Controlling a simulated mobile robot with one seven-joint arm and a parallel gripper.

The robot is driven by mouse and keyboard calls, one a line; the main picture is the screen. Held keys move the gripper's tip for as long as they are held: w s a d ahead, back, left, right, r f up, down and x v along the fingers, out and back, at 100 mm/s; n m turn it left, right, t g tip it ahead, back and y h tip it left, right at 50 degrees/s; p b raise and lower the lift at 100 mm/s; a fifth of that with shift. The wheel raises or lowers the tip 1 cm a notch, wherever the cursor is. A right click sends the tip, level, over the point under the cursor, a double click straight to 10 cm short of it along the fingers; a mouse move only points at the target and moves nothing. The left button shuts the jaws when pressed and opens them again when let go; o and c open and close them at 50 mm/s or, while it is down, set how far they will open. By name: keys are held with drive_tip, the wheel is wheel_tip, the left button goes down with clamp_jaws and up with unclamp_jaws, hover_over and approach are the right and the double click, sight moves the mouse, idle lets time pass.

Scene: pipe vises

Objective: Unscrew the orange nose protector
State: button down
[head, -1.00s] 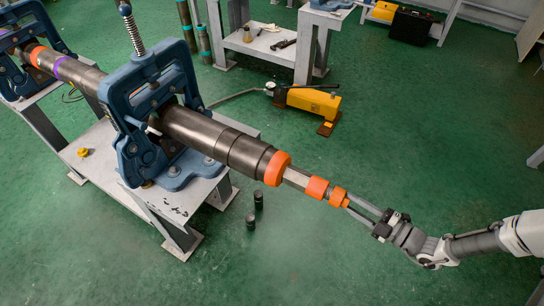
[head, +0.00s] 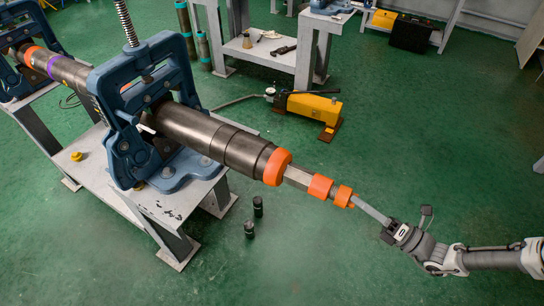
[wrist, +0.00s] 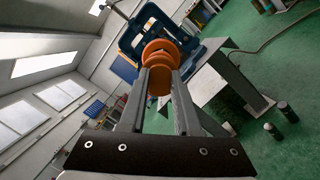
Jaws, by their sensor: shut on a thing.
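The orange nose protector (head: 343,196) is a knobbed piece at the free end of a long dark tool clamped in a blue vise. Behind it on the same line sit another orange band (head: 319,187), a pale hex section and a larger orange collar (head: 277,167). My gripper (head: 357,203) reaches in from the lower right, its long fingers shut on the nose protector. In the wrist view, the orange end (wrist: 159,82) shows between the two fingertips (wrist: 160,94). The fingers hide its sides, and its thread is not visible.
The blue vise (head: 150,110) stands on a grey table (head: 110,165). Two small dark cylinders (head: 250,229) stand on the green floor below the tool. A yellow pump (head: 312,107) lies behind. The floor around my arm is clear.

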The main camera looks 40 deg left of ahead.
drive_tip(key=shift+s, duration=0.2)
drive_tip(key=n+g+b, duration=0.1)
drive_tip(key=n+b, duration=0.1)
drive_tip(key=n, duration=0.3)
drive_tip(key=n+g+b, duration=0.2)
drive_tip(key=n, duration=0.4)
drive_tip(key=n+g+b, duration=0.1)
drive_tip(key=n+b, duration=0.2)
drive_tip(key=n, duration=0.3)
drive_tip(key=shift+f+g+h, duration=0.1)
drive_tip(key=shift+g+h, duration=0.3)
drive_tip(key=c, duration=0.7)
unclamp_jaws()
drive_tip(key=shift+w, duration=0.1)
